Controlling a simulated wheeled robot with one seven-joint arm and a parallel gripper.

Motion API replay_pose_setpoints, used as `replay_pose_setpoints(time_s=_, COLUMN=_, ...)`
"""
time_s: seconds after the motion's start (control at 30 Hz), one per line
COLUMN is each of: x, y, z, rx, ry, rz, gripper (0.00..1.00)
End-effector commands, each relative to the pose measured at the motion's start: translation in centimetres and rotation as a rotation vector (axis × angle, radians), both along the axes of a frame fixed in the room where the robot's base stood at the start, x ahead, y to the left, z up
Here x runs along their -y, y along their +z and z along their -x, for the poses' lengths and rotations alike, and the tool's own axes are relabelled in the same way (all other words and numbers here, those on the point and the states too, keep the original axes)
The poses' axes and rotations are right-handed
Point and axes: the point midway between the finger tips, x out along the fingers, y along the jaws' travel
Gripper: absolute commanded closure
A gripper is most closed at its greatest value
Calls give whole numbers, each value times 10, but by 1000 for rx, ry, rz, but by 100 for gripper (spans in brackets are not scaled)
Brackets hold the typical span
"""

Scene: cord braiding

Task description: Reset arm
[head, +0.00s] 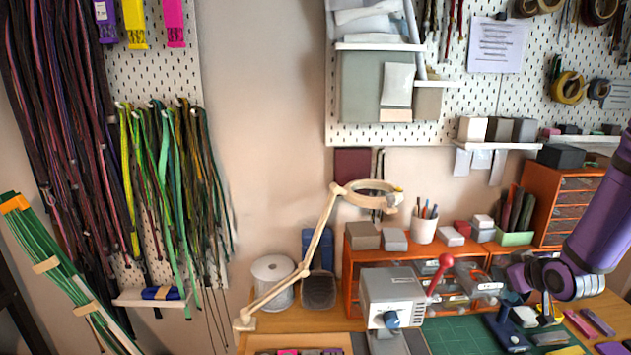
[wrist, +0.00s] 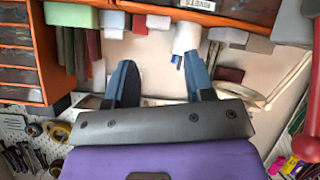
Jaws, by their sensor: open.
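My gripper (wrist: 160,78) shows in the wrist view with two dark blue fingers spread apart. Nothing is between them. The wrist view is upside down, and the gripper faces the orange shelf (wrist: 262,42) and the wall behind it. In the head view my purple arm (head: 600,232) reaches in from the right, its end above the right part of the bench. The fingers are hard to make out there.
A white pen cup (head: 424,229) and small boxes stand on the shelf. A grey machine (head: 392,291) with a red-knobbed lever (head: 439,272) stands left of my arm. A magnifier lamp (head: 318,240) leans over the bench. Orange drawers (head: 568,205) are close to my arm.

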Motion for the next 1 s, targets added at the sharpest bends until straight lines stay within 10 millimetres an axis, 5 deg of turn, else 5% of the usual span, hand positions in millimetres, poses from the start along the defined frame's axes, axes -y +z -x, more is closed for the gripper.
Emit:
replay_pose_setpoints(time_s=0.47, x=-44, y=119, z=44, rx=-193, ry=-141, rz=63, gripper=51)
replay_pose_setpoints(time_s=1.0, x=-114, y=218, z=169, rx=-380, ry=-277, rz=-68, gripper=51)
